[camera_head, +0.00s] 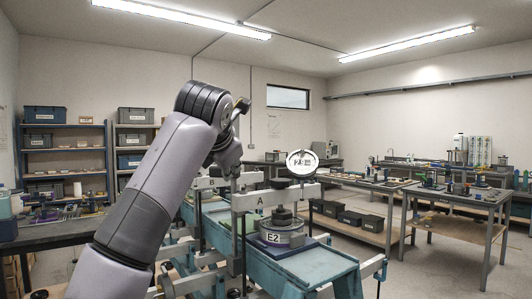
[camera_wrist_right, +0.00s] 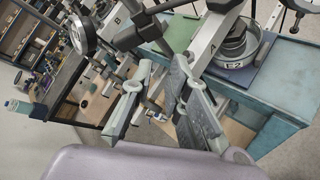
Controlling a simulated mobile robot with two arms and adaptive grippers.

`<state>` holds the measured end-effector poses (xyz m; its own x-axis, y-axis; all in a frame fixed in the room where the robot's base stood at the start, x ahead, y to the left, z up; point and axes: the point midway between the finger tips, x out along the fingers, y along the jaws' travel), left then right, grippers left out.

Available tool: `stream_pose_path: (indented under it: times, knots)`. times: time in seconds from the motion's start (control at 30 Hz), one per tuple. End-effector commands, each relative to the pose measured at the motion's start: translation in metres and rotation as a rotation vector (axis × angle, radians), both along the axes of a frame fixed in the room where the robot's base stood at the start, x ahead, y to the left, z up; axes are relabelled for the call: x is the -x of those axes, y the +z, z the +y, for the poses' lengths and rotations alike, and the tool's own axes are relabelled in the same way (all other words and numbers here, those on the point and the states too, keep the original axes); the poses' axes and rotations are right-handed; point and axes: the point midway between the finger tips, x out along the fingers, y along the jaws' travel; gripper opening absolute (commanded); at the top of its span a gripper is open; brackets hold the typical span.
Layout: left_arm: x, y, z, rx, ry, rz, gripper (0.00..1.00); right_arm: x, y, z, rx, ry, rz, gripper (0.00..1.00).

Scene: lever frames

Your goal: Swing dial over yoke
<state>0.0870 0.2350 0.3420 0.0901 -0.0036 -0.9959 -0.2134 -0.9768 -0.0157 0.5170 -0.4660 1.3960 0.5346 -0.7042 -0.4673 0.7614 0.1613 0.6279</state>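A round white-faced dial (camera_head: 302,162) stands above the pale beam marked A (camera_head: 262,200) in the head view. It is probably the round dark-rimmed disc (camera_wrist_right: 82,34) at the upper left of the wrist view. I cannot tell which part is the yoke. My right gripper (camera_head: 236,170) is left of the beam and dial. In the wrist view its fingers (camera_wrist_right: 157,108) are apart, with small hardware visible between them. Whether they touch it is unclear. My left gripper is not in view.
Another beam marked B (camera_wrist_right: 120,20) shows in the wrist view, close to the gripper. Side tables (camera_head: 447,193) with small items stand at the right. Shelves (camera_head: 66,150) with bins stand at the back left. The right foreground floor is open.

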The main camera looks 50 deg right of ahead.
Motion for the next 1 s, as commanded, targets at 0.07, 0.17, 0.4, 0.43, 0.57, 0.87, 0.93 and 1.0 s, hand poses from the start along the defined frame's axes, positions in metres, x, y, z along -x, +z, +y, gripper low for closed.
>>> stream_pose_path:
  times: [0.07, 0.17, 0.4, 0.43, 0.57, 0.87, 0.93, 1.0]
  knots:
    - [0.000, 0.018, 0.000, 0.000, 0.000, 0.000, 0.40, 0.020, 0.030, 0.006, 0.029, 0.015, 0.208, 0.08]
    - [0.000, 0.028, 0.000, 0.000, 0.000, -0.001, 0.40, 0.048, 0.050, 0.014, 0.046, 0.028, 0.435, 0.02]
    - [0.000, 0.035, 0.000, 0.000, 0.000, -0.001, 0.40, 0.083, 0.072, 0.025, 0.046, 0.046, 0.680, 0.00]
    - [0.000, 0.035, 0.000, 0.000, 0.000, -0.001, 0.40, 0.084, 0.071, 0.024, 0.045, 0.046, 0.686, 0.00]
    - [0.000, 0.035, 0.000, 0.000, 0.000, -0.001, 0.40, 0.083, 0.061, 0.015, 0.043, 0.045, 0.691, 0.00]
    - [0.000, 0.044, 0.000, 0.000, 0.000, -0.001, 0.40, 0.073, 0.020, -0.030, 0.043, 0.043, 0.689, 0.00]
    - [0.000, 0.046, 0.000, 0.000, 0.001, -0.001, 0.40, 0.071, 0.010, -0.041, 0.042, 0.043, 0.688, 0.00]
    - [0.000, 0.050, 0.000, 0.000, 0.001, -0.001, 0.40, 0.069, 0.004, -0.050, 0.045, 0.041, 0.689, 0.00]
